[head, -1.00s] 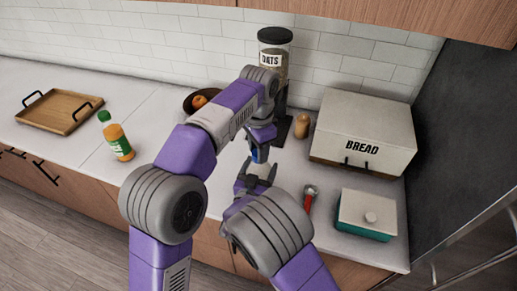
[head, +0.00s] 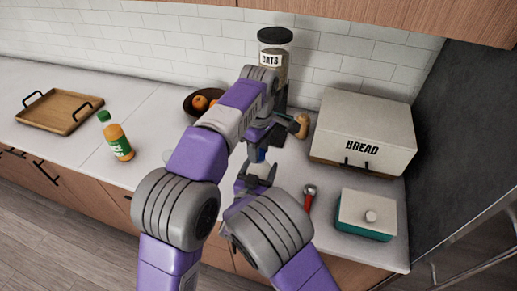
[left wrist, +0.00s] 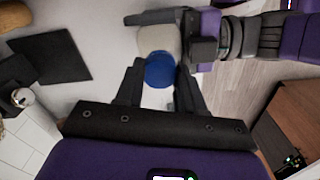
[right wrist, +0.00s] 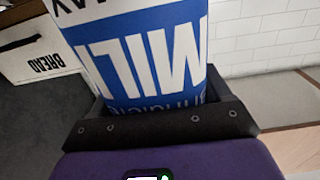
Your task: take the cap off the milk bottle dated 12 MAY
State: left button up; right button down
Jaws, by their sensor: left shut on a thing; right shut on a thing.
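The milk bottle (right wrist: 140,45) has a blue and white label reading "MILK". Part of a date ending in "AY" shows at the edge of the right wrist view; the day is cut off. My right gripper (head: 256,178) is shut on the bottle's body. The blue cap (left wrist: 160,70) is between the fingertips of my left gripper (left wrist: 160,95), which is shut on it. The pale bottle body (left wrist: 158,40) shows beyond the cap in the left wrist view. I cannot tell whether cap and bottle are apart. My left gripper (head: 262,143) is above the right one.
The bread box (head: 365,135), a teal box with a white lid (head: 368,213) and a red-handled tool (head: 308,198) lie to the right. The oats jar (head: 275,50) and fruit bowl (head: 198,102) stand behind. A juice bottle (head: 118,140) and wooden tray (head: 60,110) are left.

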pick_arm(q)
jog(key=n, duration=0.7)
jog(key=shift+n, duration=0.4)
jog(key=shift+r, duration=0.15)
jog(key=shift+r, duration=1)
jog(key=shift+r, duration=2)
pick_arm(e)
grip_release()
